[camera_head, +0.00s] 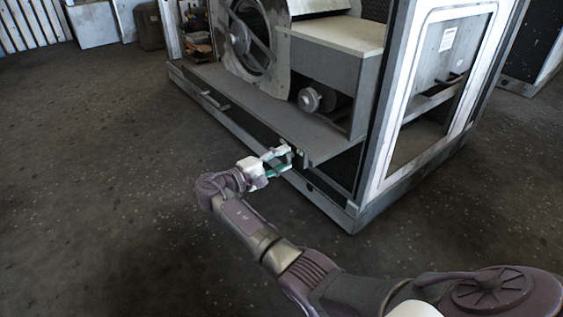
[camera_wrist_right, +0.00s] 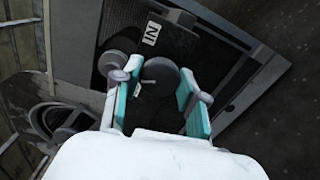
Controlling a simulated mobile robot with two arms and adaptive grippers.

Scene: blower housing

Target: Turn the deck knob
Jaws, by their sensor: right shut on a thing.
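My right gripper (camera_head: 279,161) is at the front edge of the housing's low deck (camera_head: 262,113) in the head view. In the right wrist view the teal-padded fingers of my right gripper (camera_wrist_right: 158,92) stand on either side of a round dark grey knob (camera_wrist_right: 161,75). The gripper is shut on this knob, which I take to be the deck knob. The contact is partly hidden by the fingers. In the head view the knob is hard to make out behind the fingers. My left gripper is not in view.
The housing's frame post (camera_head: 378,120) rises right of the gripper. A large round blower (camera_head: 247,38) and a small motor-like cylinder (camera_head: 310,99) are inside. A bar handle (camera_head: 213,100) is on the front edge. The dark floor (camera_head: 100,170) at left is clear.

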